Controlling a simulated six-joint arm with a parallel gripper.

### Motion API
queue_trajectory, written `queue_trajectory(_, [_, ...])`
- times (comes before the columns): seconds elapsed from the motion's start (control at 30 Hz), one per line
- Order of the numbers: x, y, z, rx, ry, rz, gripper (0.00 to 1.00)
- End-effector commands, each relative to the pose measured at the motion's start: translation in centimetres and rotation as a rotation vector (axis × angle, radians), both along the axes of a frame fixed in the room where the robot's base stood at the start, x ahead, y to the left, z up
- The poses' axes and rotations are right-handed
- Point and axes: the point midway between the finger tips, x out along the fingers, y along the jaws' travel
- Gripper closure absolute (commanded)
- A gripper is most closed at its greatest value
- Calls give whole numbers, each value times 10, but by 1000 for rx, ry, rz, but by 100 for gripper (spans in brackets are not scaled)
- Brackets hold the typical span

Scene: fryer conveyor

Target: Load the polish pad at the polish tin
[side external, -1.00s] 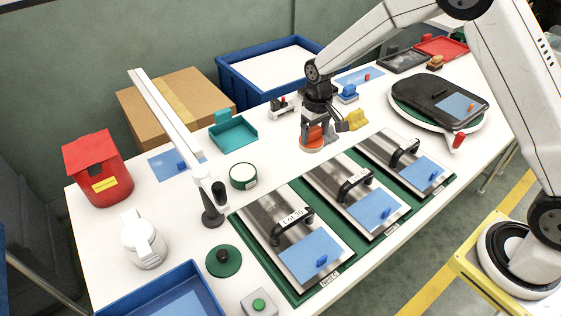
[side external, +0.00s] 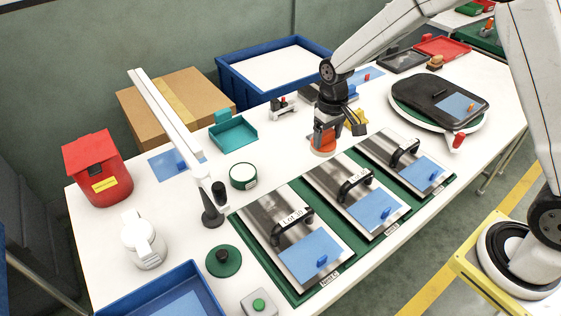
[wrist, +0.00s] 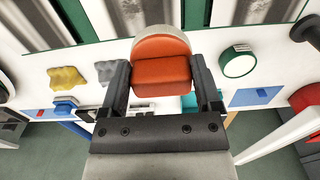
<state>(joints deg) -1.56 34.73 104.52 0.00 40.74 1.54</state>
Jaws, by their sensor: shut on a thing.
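The polish pad (side external: 321,151) is an orange block on a round, pale-rimmed orange base. My gripper (side external: 325,141) is shut on its block, pointing down, behind the metal plates. In the wrist view the pad (wrist: 161,75) sits between the two dark fingers (wrist: 160,82). I cannot tell how far its base is above the table. The polish tin, which I take to be the round green tin with a pale top (side external: 243,176), stands to the left of my gripper, apart from it. The tin also shows right of the pad in the wrist view (wrist: 238,63).
Three metal plates with black handles (side external: 282,232) lie on green bases in front. A green disc with a black knob (side external: 223,260) lies near the tin. A teal tray (side external: 233,133) is behind the tin. A yellow sponge (wrist: 66,77) is close to my gripper. A white-armed stand (side external: 165,120) rises at left.

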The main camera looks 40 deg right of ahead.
Motion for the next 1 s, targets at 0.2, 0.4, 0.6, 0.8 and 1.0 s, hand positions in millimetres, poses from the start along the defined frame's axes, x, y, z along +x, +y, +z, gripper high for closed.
queue_trajectory(0.2, [0,0,0,0,0,0,47])
queue_trajectory(0.4, [1,1,0,0,0,0,65])
queue_trajectory(0.6, [11,7,-1,0,1,1,65])
queue_trajectory(0.8, [33,24,-3,0,0,2,65])
queue_trajectory(1.0, [62,50,-7,0,0,4,65])
